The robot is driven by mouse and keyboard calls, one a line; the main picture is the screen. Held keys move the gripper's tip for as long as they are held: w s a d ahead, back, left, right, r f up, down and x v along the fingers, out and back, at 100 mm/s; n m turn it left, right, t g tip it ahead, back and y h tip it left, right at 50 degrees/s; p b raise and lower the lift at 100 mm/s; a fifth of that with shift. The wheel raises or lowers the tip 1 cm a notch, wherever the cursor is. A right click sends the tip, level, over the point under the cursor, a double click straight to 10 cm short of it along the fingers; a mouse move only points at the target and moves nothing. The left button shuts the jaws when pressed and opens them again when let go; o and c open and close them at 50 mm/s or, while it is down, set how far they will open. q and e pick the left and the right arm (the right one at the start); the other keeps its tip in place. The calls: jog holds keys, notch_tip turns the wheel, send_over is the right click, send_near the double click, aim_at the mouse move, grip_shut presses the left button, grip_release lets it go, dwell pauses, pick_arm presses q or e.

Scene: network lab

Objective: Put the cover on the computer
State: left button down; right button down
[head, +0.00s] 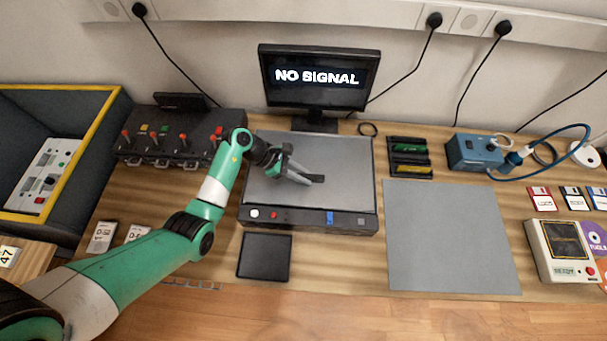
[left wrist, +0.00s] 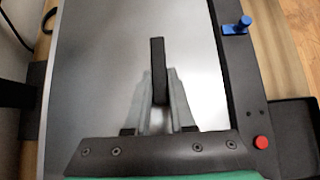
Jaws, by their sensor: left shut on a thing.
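The computer (head: 300,219) is a low dark case in the middle of the bench, with buttons and a blue piece on its front. The cover (head: 335,150) is a flat grey plate with a black handle (head: 318,179). It lies over the top of the case; I cannot tell whether it is fully seated. My left gripper (head: 303,177) is over the cover and shut on its handle. In the left wrist view the handle (left wrist: 157,55) stands between the two fingers (left wrist: 158,98), with the grey plate (left wrist: 95,60) below. My right gripper is not in view.
A monitor (head: 318,80) reading NO SIGNAL stands behind the computer. A switch box (head: 165,137) is at left, a black tray (head: 264,257) in front. A bare grey mat (head: 450,240) and a blue device (head: 475,153) with cable are at right.

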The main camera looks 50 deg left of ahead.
pick_arm(q)
jog(key=shift+f, duration=0.1)
jog(key=c, duration=0.7)
grip_release()
jog(key=shift+o, duration=0.2)
jog(key=shift+o, duration=1.1)
notch_tip(320, 180, up, 8)
jog(key=p, duration=0.8)
